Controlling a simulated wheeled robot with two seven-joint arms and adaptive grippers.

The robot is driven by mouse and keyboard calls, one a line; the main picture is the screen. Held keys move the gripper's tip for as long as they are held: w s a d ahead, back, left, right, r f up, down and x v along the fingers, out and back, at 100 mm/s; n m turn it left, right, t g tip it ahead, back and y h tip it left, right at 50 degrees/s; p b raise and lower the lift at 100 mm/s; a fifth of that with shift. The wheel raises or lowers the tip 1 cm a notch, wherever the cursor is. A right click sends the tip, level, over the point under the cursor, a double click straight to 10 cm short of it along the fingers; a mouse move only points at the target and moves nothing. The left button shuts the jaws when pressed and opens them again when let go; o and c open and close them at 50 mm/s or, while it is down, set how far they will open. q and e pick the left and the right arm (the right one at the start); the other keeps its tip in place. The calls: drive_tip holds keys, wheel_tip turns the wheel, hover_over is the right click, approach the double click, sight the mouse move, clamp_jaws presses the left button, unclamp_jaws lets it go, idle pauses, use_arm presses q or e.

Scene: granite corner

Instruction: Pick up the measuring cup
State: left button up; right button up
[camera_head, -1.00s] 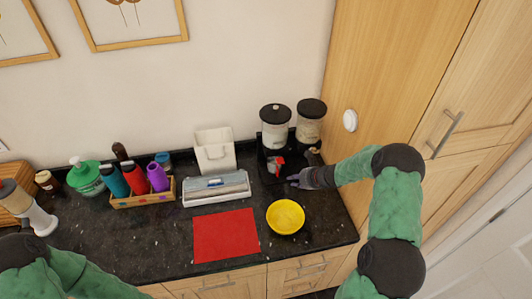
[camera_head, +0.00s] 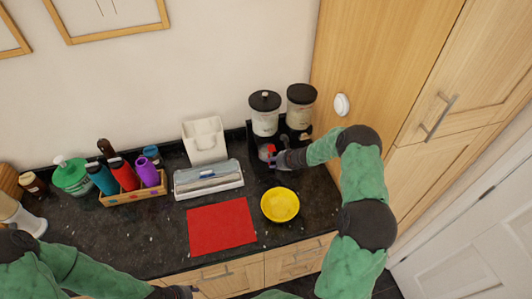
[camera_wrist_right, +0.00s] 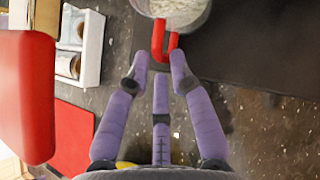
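The measuring cup (camera_wrist_right: 182,12) shows at the top of the right wrist view, clear with pale contents and a red handle (camera_wrist_right: 165,42). In the head view its red part (camera_head: 268,150) shows in front of the dispensers. My right gripper (camera_wrist_right: 160,62) has its purple fingers apart, with the handle's lower end between or just beyond the fingertips; I cannot tell whether they touch it. In the head view the right gripper (camera_head: 280,160) is beside the cup. My left gripper (camera_head: 182,292) is partly visible at the bottom edge; its fingers are unclear.
Two dispensers (camera_head: 265,120) with black lids stand behind the cup. A yellow bowl (camera_head: 280,205) and a red mat (camera_head: 222,225) lie in front. A wrap box (camera_head: 208,182), white bin (camera_head: 204,142) and wooden bottle crate (camera_head: 135,195) are to the left. A large red shape (camera_wrist_right: 25,95) fills the wrist view's left.

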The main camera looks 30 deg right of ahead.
sight(270, 163)
drive_tip(key=shift+x, duration=1.6)
drive_tip(key=c, duration=0.4)
clamp_jaws()
drive_tip(key=shift+s+d+r, duration=0.1)
drive_tip(key=shift+s+d+r, duration=0.15)
drive_tip(key=shift+s+r, duration=0.25)
drive_tip(key=shift+r, duration=0.05)
drive_tip(key=s+d+r, duration=0.4)
drive_tip(key=s+r, duration=0.3)
drive_tip(key=s, duration=0.5)
drive_tip(key=shift+d+b, duration=0.2)
drive_tip(key=shift+b, duration=0.15)
